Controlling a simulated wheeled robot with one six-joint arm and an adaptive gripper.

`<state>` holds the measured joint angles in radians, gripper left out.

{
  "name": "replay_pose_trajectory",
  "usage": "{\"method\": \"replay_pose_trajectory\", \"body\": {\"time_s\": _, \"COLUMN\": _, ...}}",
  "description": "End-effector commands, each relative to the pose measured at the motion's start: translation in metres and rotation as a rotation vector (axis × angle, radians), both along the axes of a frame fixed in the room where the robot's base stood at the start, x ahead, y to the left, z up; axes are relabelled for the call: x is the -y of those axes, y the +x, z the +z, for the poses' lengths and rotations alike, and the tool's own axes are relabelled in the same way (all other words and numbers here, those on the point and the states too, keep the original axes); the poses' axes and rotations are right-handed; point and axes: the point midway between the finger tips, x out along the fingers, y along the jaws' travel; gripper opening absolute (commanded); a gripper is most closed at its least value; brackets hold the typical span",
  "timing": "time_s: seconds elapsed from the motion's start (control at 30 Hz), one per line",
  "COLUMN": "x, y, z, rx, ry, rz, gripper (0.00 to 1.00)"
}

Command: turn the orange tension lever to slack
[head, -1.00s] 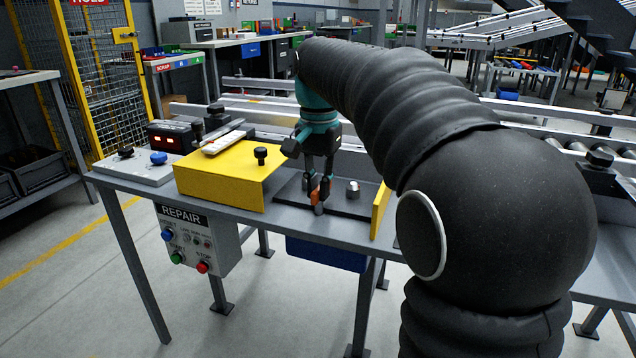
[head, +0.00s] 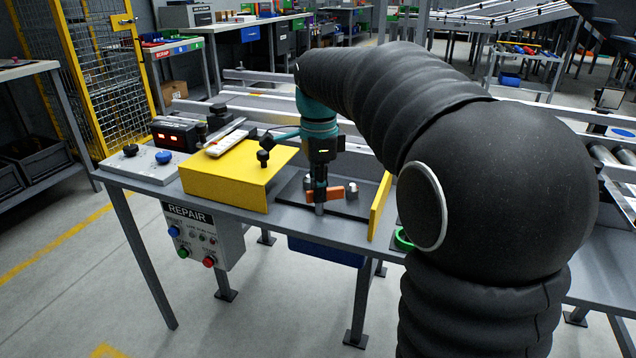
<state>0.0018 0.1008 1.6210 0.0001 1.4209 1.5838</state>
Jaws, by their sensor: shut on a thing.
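The orange tension lever (head: 332,193) lies level across the top of a short metal post on the dark plate of the grey bench, its long end pointing right. My gripper (head: 319,186) comes down from above and is shut on the orange lever near the post. The fingers hide part of the lever, and their far side cannot be seen.
A yellow cover (head: 232,176) with a black knob stands left of the gripper, and a yellow upright plate (head: 380,207) stands to the right. A small metal peg (head: 352,190) stands just right of the lever. A REPAIR control box (head: 205,240) hangs at the bench front.

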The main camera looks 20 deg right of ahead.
Motion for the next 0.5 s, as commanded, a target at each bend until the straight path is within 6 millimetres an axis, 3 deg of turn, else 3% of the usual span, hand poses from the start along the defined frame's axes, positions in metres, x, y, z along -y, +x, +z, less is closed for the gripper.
{"method": "replay_pose_trajectory", "body": {"time_s": 0.5, "x": 0.0001, "y": 0.0020, "z": 0.0006, "rx": 0.004, "ry": 0.001, "rz": -0.443, "gripper": 0.00}}
